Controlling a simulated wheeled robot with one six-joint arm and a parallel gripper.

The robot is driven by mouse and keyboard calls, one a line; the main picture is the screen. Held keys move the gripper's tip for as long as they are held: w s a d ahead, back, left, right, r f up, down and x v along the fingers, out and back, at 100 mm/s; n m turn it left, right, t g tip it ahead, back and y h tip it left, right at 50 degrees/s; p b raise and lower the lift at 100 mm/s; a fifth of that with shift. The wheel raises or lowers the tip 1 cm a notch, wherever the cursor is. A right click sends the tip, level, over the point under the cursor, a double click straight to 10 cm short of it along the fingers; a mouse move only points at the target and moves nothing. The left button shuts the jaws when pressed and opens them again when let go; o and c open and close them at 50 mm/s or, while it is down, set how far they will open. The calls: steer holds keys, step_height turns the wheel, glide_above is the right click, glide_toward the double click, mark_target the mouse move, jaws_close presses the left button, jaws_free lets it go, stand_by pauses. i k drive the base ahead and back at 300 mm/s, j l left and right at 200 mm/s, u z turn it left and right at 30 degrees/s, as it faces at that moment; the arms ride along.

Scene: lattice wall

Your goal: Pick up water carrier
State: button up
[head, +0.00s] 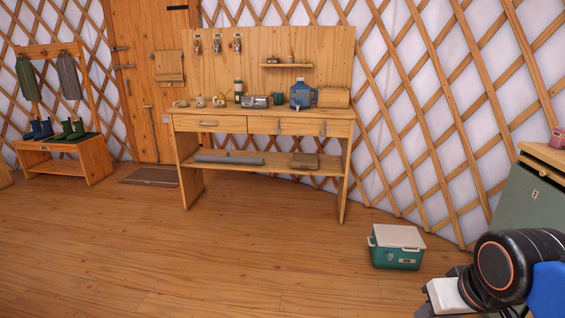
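A blue jug with a handle (301,96), which looks like the water carrier, stands upright on the top of the wooden workbench (222,124), right of its middle. A small tap or spout seems to show at its lower front. Part of my arm shows at the lower right, far from the jug and nearer the camera. I cannot make out my gripper's fingertips there.
A green mug (278,98) and a wooden box (334,97) flank the jug. A small shelf (286,65) hangs above. A teal cooler with a white lid (397,246) stands on the floor at right. The floor before the workbench is clear.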

mark_target(300, 91)
steer(key=i+u, duration=0.4)
steer(key=i, duration=1.35)
